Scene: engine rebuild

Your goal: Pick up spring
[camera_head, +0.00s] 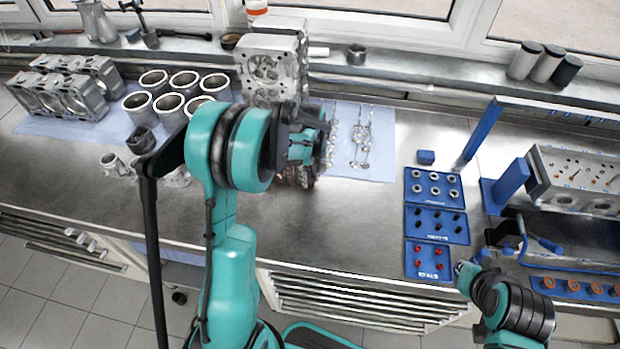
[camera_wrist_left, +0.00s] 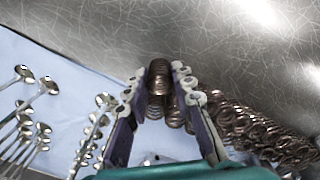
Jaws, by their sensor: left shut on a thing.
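A coppery coil spring (camera_wrist_left: 159,76) stands between the fingertips of my left gripper (camera_wrist_left: 158,92) in the left wrist view. The fingers are closed on its sides. More springs (camera_wrist_left: 262,132) lie in a dense cluster just right of and behind the gripper. In the head view, my left gripper (camera_head: 312,142) is over the middle of the bench, and the dark spring cluster (camera_head: 302,178) shows partly beneath it. The held spring is hidden there by the gripper. My right gripper (camera_head: 467,270) is low at the right near the bench's front edge, and its fingers are too unclear to read.
Valves (camera_head: 362,138) lie on a pale blue cloth right of the springs. Blue trays (camera_head: 411,225) with small parts sit farther right, beside the cylinder head (camera_head: 585,165). Cylinder liners (camera_head: 171,101) stand at the left. Bare steel bench lies in front of the springs.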

